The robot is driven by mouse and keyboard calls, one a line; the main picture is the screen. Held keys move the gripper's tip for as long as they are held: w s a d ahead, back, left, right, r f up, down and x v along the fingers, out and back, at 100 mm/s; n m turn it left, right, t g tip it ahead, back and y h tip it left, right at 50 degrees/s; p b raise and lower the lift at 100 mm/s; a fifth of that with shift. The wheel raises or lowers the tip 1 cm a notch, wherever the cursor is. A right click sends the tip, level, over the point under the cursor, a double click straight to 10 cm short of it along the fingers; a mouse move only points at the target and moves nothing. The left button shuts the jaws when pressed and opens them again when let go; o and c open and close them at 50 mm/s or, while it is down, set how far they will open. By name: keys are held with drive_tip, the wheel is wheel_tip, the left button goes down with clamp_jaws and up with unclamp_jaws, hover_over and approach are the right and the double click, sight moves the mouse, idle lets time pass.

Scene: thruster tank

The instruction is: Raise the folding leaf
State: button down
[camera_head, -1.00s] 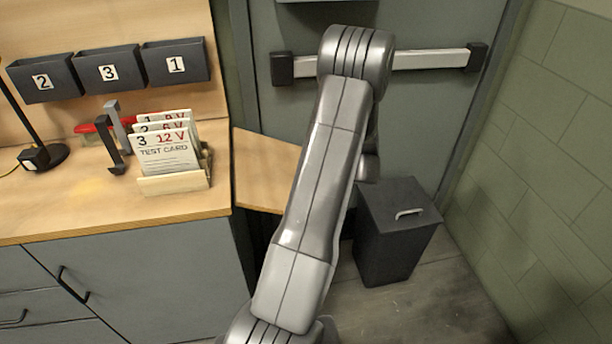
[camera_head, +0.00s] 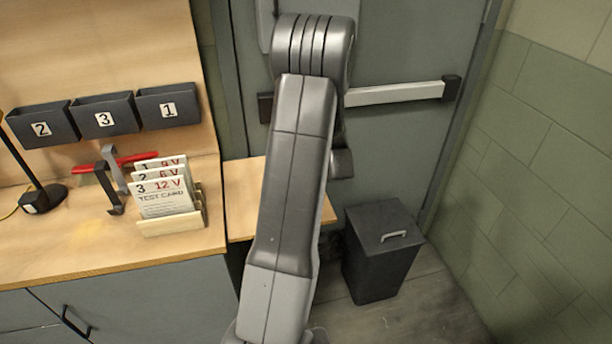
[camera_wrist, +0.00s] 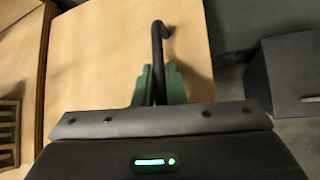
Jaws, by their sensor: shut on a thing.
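The folding leaf is a light wooden panel (camera_head: 242,190) at the right end of the bench. It looks about level with the bench top, though I cannot tell exactly. My arm covers much of it in the head view. In the wrist view the leaf (camera_wrist: 95,65) fills the middle, with a dark bent handle (camera_wrist: 157,45) on it. My gripper (camera_wrist: 159,84) has green fingers on both sides of the handle and is shut on it. The gripper is hidden behind my arm in the head view. The leaf's underside and any support are not visible.
The bench top (camera_head: 110,255) holds a card rack (camera_head: 172,224), a dark hook-shaped piece (camera_head: 108,188) and a red-handled item (camera_head: 135,159). A dark lidded bin (camera_head: 382,255) stands on the floor right of the leaf. A door with a push bar (camera_head: 395,93) is behind.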

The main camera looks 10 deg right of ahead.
drive_tip(key=shift+w+r, duration=0.15)
drive_tip(key=shift+r, duration=0.1)
drive_tip(key=c, duration=1.8)
unclamp_jaws()
drive_tip(key=shift+r, duration=0.1)
drive_tip(key=shift+o, duration=0.2)
drive_tip(key=v, duration=1.3)
drive_tip(key=shift+s, duration=0.45)
drive_tip(key=shift+r, duration=0.1)
drive_tip(key=x, duration=1.4)
